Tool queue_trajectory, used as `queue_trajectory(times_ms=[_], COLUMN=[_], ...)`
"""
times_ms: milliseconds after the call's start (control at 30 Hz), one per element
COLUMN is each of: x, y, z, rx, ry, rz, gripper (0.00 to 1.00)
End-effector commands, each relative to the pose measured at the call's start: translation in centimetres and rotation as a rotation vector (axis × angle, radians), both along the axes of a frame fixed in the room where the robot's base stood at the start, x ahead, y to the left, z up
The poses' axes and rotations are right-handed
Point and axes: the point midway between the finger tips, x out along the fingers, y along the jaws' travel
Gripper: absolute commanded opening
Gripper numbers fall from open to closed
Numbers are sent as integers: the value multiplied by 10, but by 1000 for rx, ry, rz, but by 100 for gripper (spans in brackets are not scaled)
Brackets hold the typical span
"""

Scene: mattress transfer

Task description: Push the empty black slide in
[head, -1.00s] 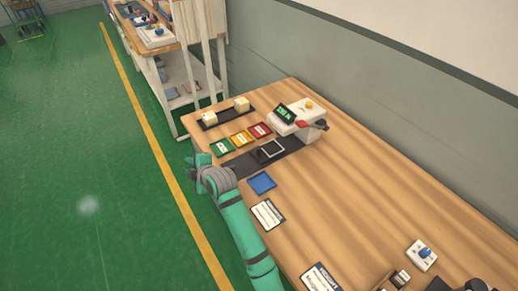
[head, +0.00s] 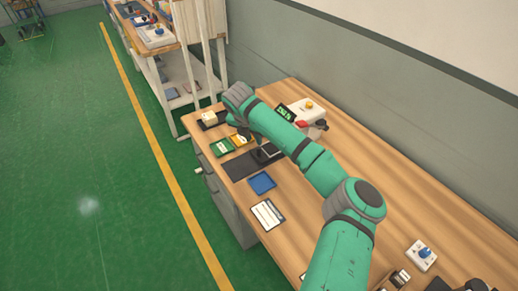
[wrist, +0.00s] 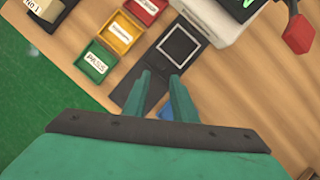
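The black slide (wrist: 180,47), with a pale square outline and nothing on it, shows at top centre in the wrist view, in front of the white machine (wrist: 214,14). In the head view the slide (head: 265,153) is partly hidden by my arm. It sits at the end of a dark strip (head: 241,165). My gripper (wrist: 161,75) has its two green fingers apart with nothing between them. In the wrist view the fingers overlap the dark strip and point toward the slide; I cannot tell their height. In the head view the fingers are mostly hidden behind my wrist.
Green (wrist: 95,61), yellow (wrist: 120,33) and red (wrist: 146,8) trays line the left of the strip. A blue pad (head: 262,183) and a white card (head: 267,214) lie nearer. A red lever (wrist: 298,34) is at the machine's right.

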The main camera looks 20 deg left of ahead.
Motion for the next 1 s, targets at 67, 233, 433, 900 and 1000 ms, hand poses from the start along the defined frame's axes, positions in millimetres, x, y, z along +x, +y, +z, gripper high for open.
queue_trajectory(times_ms=[67, 233, 433, 900, 1000], x=[2, 9, 22, 42, 43], y=[-4, -6, -6, -7, -7], z=[0, -15, -48, -96, -97], rx=[-16, -20, -19, -16, -16], ry=[0, 2, 1, 0, 0], rz=[2, 1, 1, 2, 2], gripper=[25, 25, 25, 25, 25])
